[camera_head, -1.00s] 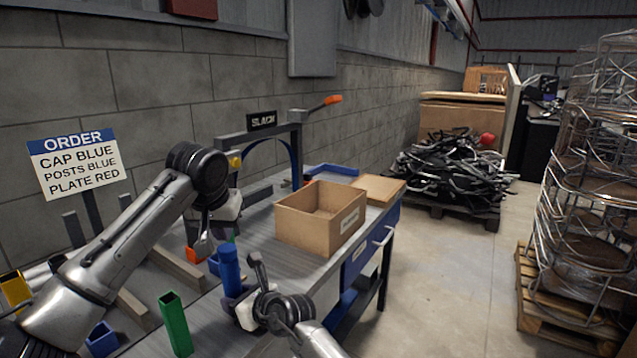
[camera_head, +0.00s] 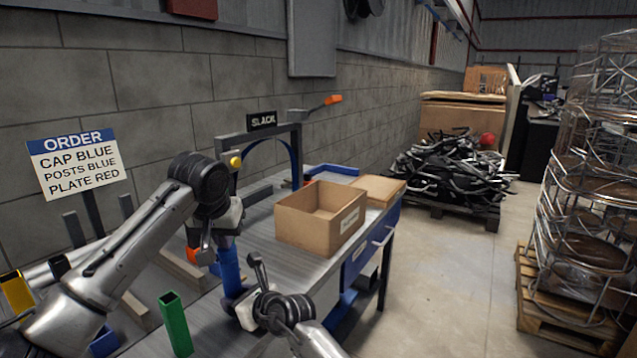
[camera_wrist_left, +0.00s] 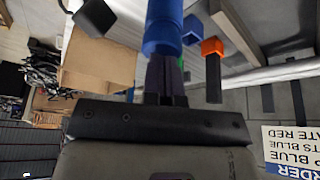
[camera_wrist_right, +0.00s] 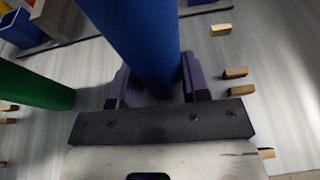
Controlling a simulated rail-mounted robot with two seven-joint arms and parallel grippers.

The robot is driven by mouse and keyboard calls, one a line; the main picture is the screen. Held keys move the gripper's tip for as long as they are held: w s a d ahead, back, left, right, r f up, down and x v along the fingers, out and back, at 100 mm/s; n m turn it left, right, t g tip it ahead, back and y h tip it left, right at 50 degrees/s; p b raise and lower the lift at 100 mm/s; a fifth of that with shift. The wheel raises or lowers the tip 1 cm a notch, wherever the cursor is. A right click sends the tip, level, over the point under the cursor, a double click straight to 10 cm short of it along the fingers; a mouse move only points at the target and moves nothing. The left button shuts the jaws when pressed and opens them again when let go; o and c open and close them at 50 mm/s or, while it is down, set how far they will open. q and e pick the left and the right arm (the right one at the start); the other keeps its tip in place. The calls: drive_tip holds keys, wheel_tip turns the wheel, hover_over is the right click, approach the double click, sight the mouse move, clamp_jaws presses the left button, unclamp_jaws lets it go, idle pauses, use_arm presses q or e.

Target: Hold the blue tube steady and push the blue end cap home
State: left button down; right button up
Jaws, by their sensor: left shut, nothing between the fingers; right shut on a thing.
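The blue tube (camera_head: 231,273) stands upright near the bench's front edge. My right gripper (camera_head: 238,299) is shut around its lower part; the right wrist view shows the tube (camera_wrist_right: 145,40) between the fingers. My left gripper (camera_head: 227,236) is shut and empty, directly above the tube's top. In the left wrist view its closed fingers (camera_wrist_left: 165,75) point at the wider blue end cap (camera_wrist_left: 162,42) and seem to meet it. In the head view my left gripper partly hides the cap. I cannot tell how deep the cap sits.
A green square tube (camera_head: 175,324) stands left of the blue tube. An open cardboard box (camera_head: 320,216) sits behind and right. An orange-topped post (camera_wrist_left: 212,48) and a small blue square piece (camera_wrist_left: 193,28) are close by. An order sign (camera_head: 80,163) reads cap blue.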

use_arm(q)
drive_tip(key=shift+f, duration=0.15)
idle(0.3)
drive_tip(key=shift+r, duration=3)
use_arm(e)
drive_tip(key=o, duration=0.8)
drive_tip(key=shift+d+r, duration=0.1)
drive_tip(key=shift+d, duration=0.05)
